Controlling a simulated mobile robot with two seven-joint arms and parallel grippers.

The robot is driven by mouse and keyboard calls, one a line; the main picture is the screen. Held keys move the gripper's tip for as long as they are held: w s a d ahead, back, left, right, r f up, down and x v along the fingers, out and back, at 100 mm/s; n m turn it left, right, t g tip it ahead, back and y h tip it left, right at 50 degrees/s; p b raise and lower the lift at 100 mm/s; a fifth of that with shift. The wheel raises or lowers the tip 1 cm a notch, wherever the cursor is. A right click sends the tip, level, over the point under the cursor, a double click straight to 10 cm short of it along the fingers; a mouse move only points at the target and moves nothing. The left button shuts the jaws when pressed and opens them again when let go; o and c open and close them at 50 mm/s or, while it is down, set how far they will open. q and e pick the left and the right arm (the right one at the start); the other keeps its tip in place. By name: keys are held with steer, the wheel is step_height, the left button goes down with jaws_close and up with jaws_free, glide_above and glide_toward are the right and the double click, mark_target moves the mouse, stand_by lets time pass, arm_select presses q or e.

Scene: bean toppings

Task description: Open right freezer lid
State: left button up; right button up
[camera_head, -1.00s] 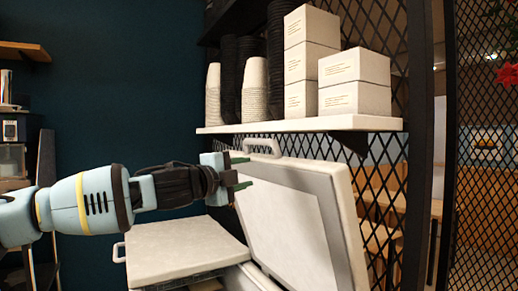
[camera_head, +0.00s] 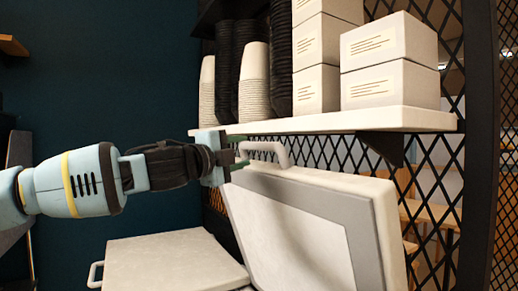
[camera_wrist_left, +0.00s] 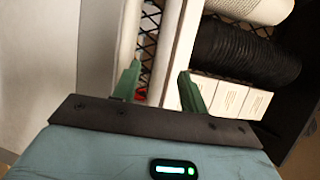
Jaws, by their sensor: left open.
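The right freezer lid (camera_head: 300,232) is raised and leans back steeply against the mesh, its grey-framed inner side facing me. Its handle (camera_head: 268,150) is at the top edge. My left gripper (camera_head: 238,152) is open at the lid's upper left corner, close to the handle; I cannot tell whether it touches the lid. My right gripper is not in view.
A white shelf (camera_head: 340,121) above the raised lid holds white boxes (camera_head: 388,60), stacked light cups (camera_head: 255,82) and dark cups (camera_head: 281,60). A black mesh partition (camera_head: 440,185) stands behind. Free space lies left of the lid, before the dark wall.

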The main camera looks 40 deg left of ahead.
mark_target(257, 148)
arm_select(q)
steer(key=shift+s+d+r, duration=0.1)
steer(key=shift+r, duration=0.1)
steer(key=w, duration=0.2)
steer(key=w+b, duration=0.1)
steer(key=w, duration=0.3)
steer(key=shift+a+r, duration=0.15)
steer(key=shift+a, duration=0.2)
steer(key=shift+w+r, duration=0.25)
steer(key=shift+w, duration=0.6)
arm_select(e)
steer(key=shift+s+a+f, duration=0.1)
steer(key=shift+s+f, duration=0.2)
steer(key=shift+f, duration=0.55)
arm_select(q)
steer(key=shift+a, duration=0.1)
jaws_close()
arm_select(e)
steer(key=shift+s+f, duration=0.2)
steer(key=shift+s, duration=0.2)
